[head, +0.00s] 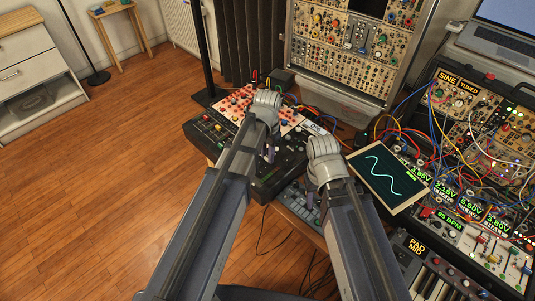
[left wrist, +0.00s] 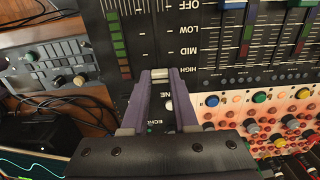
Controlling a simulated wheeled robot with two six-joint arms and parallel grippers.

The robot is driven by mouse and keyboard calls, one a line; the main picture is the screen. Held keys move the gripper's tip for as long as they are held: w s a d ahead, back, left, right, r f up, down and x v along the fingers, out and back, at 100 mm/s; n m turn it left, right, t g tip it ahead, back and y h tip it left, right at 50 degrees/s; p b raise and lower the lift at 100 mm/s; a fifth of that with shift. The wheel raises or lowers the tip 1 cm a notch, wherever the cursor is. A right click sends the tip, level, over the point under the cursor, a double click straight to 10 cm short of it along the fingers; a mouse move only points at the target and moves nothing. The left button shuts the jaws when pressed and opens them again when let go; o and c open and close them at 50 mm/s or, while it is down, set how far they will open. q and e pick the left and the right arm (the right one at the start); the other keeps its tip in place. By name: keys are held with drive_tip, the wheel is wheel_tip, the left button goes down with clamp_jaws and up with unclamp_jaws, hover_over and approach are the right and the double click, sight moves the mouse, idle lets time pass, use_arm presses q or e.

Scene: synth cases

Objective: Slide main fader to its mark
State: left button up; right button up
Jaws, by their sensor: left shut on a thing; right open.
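My left gripper (head: 269,153) reaches down over the right part of the dark mixer (head: 283,172). In the left wrist view the left gripper (left wrist: 160,84) has its two purple fingers shut around a small pale cap, which looks like the main fader (left wrist: 160,73). Its slot and tick marks run away from the fingertips beside a green and red level strip (left wrist: 117,45). Printed words OFF, LOW, MID and HIGH stand beside it, upside down. I cannot make out which mark is the target. My right gripper (head: 310,198) is open and empty over the small grey-blue device.
Several other faders (left wrist: 250,30) and a red-dotted panel with coloured knobs (left wrist: 255,125) lie close beside the left gripper. A small grey-blue device (head: 293,201), a screen with a wave (head: 388,178) and a cabled synth case (head: 470,130) stand right. Wooden floor is clear on the left.

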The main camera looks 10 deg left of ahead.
use_arm(q)
clamp_jaws()
idle(0.8)
drive_tip(key=s+a, duration=0.1)
drive_tip(key=s, duration=0.1)
drive_tip(key=s+a, duration=0.1)
drive_tip(key=s, duration=0.1)
drive_tip(key=s+a, duration=0.2)
drive_tip(key=shift+s, duration=0.2)
drive_tip(key=shift+s+a, duration=0.3)
drive_tip(key=shift+w+d, duration=0.2)
drive_tip(key=shift+o, duration=1.9)
unclamp_jaws()
drive_tip(key=shift+a, duration=0.15)
drive_tip(key=o, duration=0.3)
use_arm(e)
drive_tip(key=shift+s+a, duration=0.55)
drive_tip(key=shift+s, duration=0.3)
drive_tip(key=shift+r, duration=0.1)
